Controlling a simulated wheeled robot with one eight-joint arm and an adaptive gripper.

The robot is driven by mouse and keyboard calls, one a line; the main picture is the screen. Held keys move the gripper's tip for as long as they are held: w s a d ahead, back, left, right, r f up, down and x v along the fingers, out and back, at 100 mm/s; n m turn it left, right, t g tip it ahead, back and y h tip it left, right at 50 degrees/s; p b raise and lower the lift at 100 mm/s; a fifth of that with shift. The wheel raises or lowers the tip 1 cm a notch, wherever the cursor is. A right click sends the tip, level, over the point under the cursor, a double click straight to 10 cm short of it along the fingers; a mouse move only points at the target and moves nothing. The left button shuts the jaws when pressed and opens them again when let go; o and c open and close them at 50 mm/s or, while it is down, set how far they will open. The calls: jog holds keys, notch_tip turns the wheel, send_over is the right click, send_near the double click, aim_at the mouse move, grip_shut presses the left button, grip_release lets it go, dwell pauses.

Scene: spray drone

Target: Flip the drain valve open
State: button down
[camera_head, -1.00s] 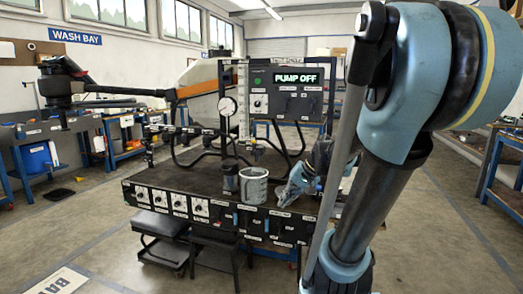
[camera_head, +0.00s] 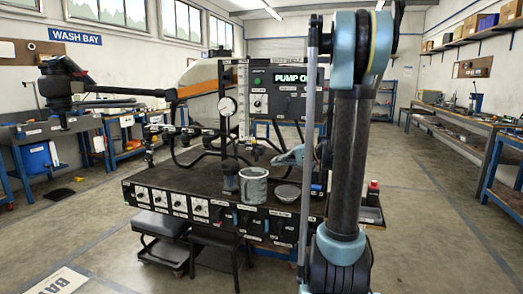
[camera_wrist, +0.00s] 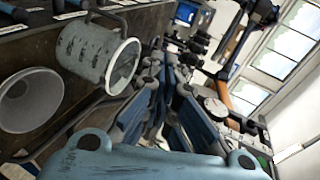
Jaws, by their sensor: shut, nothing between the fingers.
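My gripper (camera_head: 282,158) is above the right part of the dark bench, behind the grey measuring jug (camera_head: 252,186). Its fingers (camera_wrist: 165,85) are together and empty in the wrist view. The jug (camera_wrist: 98,55) is left of the fingers there, apart from them. I cannot pick out the drain valve with certainty in either view. Dark fittings and hoses (camera_head: 255,149) are near the pressure gauge (camera_head: 227,106), left of my gripper. The gauge also shows in the wrist view (camera_wrist: 216,108). My arm hides part of the bench's right end.
A grey bowl or funnel (camera_head: 287,193) sits right of the jug, and a dark cylinder (camera_head: 229,176) stands left of it. A red-capped bottle (camera_head: 373,193) stands at the bench's right end.

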jog(key=w+d+r+m+t+y, duration=0.1)
jog(key=w+d+t+y, duration=0.1)
jog(key=w+d, duration=0.3)
jog(key=shift+w+r+m+t+y, duration=0.3)
jog(key=shift+w+r+y, duration=0.1)
jog(key=shift+w, duration=1.4)
jog(key=shift+a, duration=0.1)
jog(key=x, duration=1.4)
jog(key=shift+a+r, duration=0.15)
